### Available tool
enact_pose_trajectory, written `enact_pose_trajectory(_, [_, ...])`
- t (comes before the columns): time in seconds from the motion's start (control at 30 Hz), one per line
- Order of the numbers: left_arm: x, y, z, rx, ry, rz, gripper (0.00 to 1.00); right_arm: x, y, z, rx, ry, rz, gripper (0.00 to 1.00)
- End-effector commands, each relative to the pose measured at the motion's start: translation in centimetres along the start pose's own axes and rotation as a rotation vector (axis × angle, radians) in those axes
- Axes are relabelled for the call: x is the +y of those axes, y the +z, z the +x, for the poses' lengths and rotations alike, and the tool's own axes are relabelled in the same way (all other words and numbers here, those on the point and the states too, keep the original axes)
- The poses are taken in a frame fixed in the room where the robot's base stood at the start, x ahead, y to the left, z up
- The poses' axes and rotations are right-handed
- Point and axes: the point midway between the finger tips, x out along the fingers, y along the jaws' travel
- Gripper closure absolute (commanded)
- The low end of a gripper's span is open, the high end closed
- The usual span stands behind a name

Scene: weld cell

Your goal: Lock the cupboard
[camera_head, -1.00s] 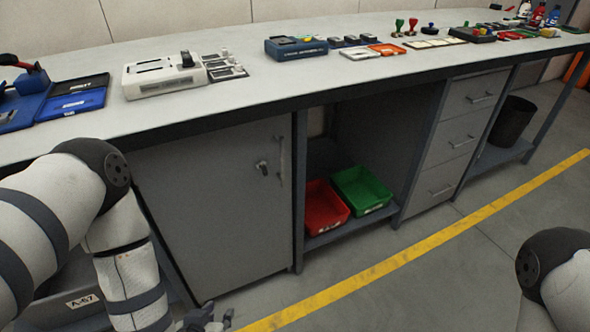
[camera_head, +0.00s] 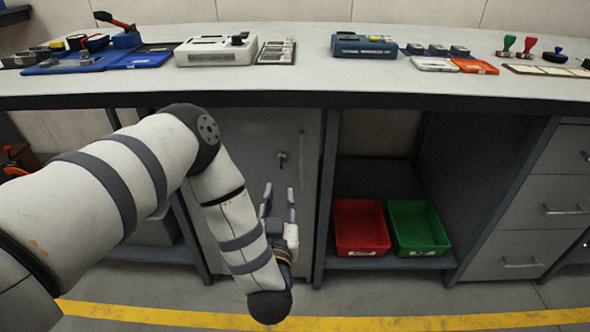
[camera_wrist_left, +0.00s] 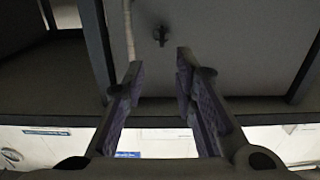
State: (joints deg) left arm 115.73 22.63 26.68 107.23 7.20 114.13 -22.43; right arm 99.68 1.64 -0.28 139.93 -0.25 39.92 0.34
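The grey cupboard door (camera_head: 240,140) is under the bench and looks closed. A small lock with what looks like a key in it (camera_head: 282,157) sits near its right edge, left of the upright bar handle (camera_head: 302,158). My left gripper (camera_head: 278,188) is open and empty in front of the door, just below the lock, fingers pointing up. In the left wrist view, the lock and key (camera_wrist_left: 160,36) show beyond the gap between the open fingers (camera_wrist_left: 158,70), apart from them. The handle (camera_wrist_left: 129,30) shows to the left there. My right gripper is out of view.
The bench top (camera_head: 310,84) overhangs the door and carries several devices. Right of the door, an open bay holds a red bin (camera_head: 360,250) and a green bin (camera_head: 418,250). Drawers (camera_head: 545,200) stand further right. A yellow line (camera_head: 330,321) crosses the floor.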

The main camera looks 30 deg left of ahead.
Motion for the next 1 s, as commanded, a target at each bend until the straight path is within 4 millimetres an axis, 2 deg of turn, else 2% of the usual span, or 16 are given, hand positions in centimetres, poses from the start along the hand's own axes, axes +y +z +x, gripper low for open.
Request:
enact_pose_trajectory(0.3, [-0.1,0.1,7.5,0.002,-0.002,0.0,0.74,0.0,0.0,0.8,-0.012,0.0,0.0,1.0])
enact_pose_trajectory(0.5, [0.0,0.1,10.8,-0.001,0.0,0.001,0.74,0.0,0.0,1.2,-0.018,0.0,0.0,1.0])
enact_pose_trajectory(0.63, [0.0,0.1,11.5,-0.002,0.001,0.001,0.74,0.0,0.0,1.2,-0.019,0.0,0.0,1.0])
enact_pose_trajectory(0.83, [0.0,0.0,11.6,-0.002,0.002,0.001,0.74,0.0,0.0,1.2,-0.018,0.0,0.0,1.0])
enact_pose_trajectory(0.97, [0.0,0.0,11.5,-0.002,0.002,0.0,1.0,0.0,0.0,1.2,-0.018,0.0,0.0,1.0])
enact_pose_trajectory(1.0, [0.0,0.1,11.5,-0.002,0.002,0.001,1.0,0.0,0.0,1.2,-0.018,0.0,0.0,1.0])
